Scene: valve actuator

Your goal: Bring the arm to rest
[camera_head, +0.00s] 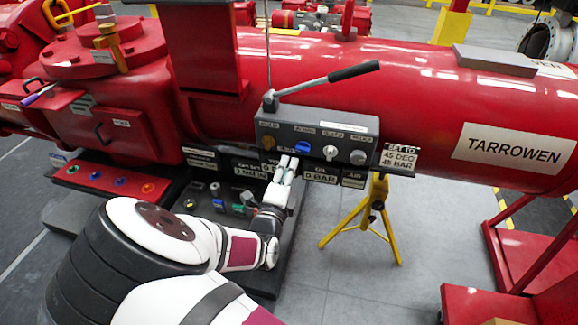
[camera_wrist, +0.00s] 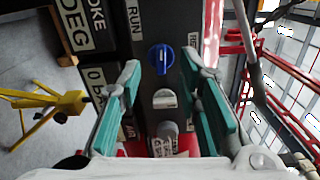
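My arm reaches up from the bottom of the head view to the front of the red valve actuator (camera_head: 300,85). My gripper (camera_head: 286,166) is just below the grey control panel (camera_head: 265,130), under its blue knob (camera_head: 302,147). In the wrist view my gripper (camera_wrist: 160,72) is open, with its two teal finger pads apart. The blue knob (camera_wrist: 160,58) shows beyond and between the fingers, with a silver knob (camera_wrist: 164,98) and a grey knob (camera_wrist: 167,129) nearer. Nothing is held; I cannot tell whether the fingers touch the panel.
A lever with a black handle (camera_head: 353,72) sticks out above the panel. A yellow stand (camera_head: 370,210) is to the right of my gripper. A board with coloured buttons (camera_head: 120,181) is at left. Grey floor (camera_head: 345,285) lies open below the stand.

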